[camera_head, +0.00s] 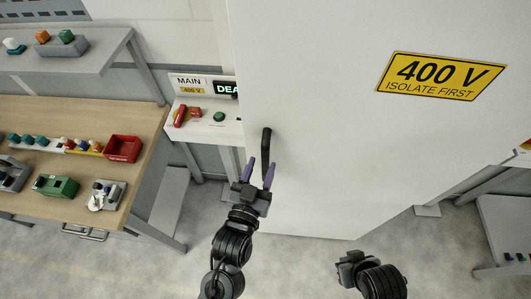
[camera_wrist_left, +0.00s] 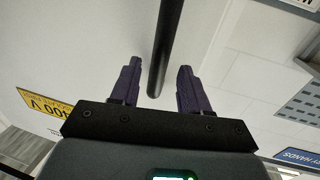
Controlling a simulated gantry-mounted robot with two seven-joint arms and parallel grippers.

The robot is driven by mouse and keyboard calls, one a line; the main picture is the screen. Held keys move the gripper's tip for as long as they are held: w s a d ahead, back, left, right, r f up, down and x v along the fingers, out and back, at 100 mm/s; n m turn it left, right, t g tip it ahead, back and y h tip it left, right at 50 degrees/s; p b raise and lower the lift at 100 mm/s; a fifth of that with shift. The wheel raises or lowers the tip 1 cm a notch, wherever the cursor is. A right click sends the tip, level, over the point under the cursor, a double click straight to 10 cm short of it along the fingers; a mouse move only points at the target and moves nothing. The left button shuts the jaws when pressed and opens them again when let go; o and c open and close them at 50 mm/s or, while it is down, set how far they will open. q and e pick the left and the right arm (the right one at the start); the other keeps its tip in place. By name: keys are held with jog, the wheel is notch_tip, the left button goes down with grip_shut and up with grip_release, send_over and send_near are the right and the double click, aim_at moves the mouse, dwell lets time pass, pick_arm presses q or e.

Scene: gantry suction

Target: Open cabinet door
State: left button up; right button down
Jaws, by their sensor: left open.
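The cabinet door (camera_head: 330,110) is a large white panel with a yellow "400 V ISOLATE FIRST" sign (camera_head: 440,76). It looks closed. A black bar handle (camera_head: 266,145) stands near its left edge. My left gripper (camera_head: 258,172) is open at the lower end of the handle. In the left wrist view, the handle (camera_wrist_left: 162,45) runs between the two purple fingers of the gripper (camera_wrist_left: 156,88), with a gap on both sides. My right gripper (camera_head: 350,262) is low in the head view, away from the door; its fingers cannot be made out.
A wooden workbench (camera_head: 150,150) with a red bin (camera_head: 122,148), a green bin (camera_head: 56,186) and several small parts stands at the left. A panel with a red lever (camera_head: 181,115) is left of the door. Grey floor (camera_head: 310,262) lies clear in front.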

aim_at(264, 160)
pick_arm(q)
jog(key=shift+p+x, duration=0.35)
jog(key=shift+x, duration=1.8)
jog(key=shift+c, duration=0.3)
grip_shut()
